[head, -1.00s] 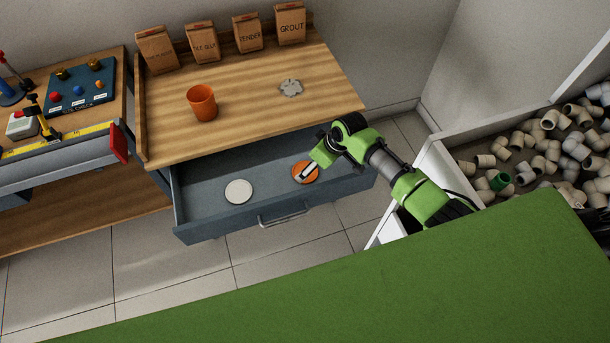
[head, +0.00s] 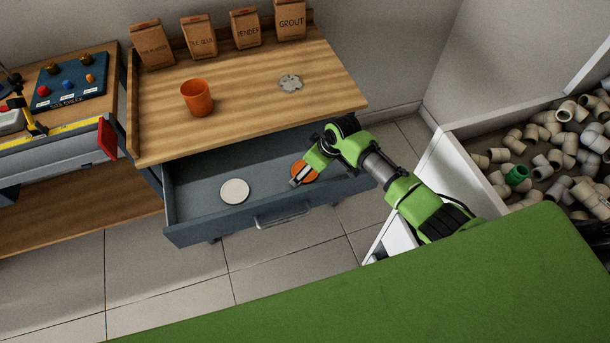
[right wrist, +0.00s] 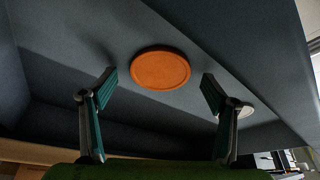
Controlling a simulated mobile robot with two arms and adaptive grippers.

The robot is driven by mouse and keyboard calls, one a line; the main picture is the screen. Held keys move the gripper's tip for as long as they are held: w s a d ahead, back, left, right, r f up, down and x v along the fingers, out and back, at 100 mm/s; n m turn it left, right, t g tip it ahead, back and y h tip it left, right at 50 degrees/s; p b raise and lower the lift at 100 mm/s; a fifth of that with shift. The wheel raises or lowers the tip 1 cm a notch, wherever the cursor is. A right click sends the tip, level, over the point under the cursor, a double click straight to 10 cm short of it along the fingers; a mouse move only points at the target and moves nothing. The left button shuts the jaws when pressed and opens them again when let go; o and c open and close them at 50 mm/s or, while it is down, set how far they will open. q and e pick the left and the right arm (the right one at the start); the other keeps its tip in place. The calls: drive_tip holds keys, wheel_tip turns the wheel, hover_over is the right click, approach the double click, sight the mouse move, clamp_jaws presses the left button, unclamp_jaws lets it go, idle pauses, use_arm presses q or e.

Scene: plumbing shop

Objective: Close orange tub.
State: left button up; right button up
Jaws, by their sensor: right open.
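The orange tub (head: 198,98) stands upright and open-topped on the wooden workbench. An orange round lid (head: 303,172) lies flat in the open drawer, partly covered by my right gripper in the head view. A white round lid (head: 234,191) lies to its left in the same drawer. My right gripper (head: 298,181) is over the drawer at the orange lid. In the right wrist view, its two fingers are spread apart with the orange lid (right wrist: 160,69) visible beyond and between them, not clasped. My left gripper is not in view.
The drawer (head: 207,225) is pulled out, with walls around the lids. Several paper bags (head: 246,28) stand along the bench back. A grey splat-shaped patch (head: 291,83) lies on the bench. A bin of pipe elbows (head: 462,166) stands at the right.

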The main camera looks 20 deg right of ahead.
idle(0.3)
drive_tip(key=shift+f, duration=0.1)
drive_tip(key=c, duration=0.8)
drive_tip(key=shift+c, duration=0.2)
wheel_tip(320, 180, up, 10)
